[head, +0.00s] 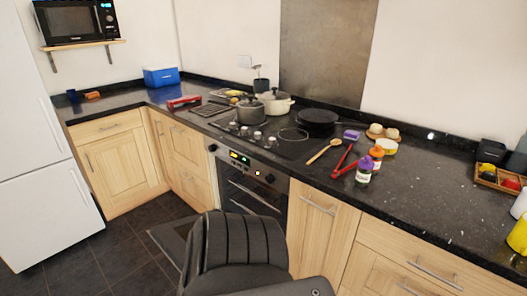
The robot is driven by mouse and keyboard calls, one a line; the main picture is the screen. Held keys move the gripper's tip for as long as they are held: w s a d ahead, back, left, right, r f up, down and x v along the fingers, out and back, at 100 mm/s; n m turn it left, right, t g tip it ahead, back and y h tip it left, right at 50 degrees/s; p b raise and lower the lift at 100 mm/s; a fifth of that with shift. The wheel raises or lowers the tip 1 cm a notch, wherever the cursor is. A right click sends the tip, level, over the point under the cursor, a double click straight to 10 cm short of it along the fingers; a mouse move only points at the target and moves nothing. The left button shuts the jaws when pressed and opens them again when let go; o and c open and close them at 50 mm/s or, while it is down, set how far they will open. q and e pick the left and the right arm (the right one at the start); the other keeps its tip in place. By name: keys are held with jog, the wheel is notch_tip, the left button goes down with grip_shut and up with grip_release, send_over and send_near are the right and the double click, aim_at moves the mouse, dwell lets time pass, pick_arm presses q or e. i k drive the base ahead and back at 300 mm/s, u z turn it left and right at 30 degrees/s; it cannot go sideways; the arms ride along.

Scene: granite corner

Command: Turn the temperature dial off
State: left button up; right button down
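The built-in oven (245,185) is in the middle of the head view, under the hob. Its control panel has a lit display (240,159) between two round dials. One dial (212,148) is at the panel's left end and the other dial (270,178) is at its right end. The view does not show which one is the temperature dial, and their settings are too small to read. A dark ribbed part of my own body covers the lower part of the oven. Neither of my grippers can be seen.
A dark flat panel (170,242) juts out low before the oven, partly hidden; I cannot tell whether it is the oven door. Floor (120,245) is clear at left.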

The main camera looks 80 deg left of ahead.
aim_at(270, 179)
jog(key=u, duration=0.8)
jog(key=i, duration=0.9)
jog(key=u, duration=0.95)
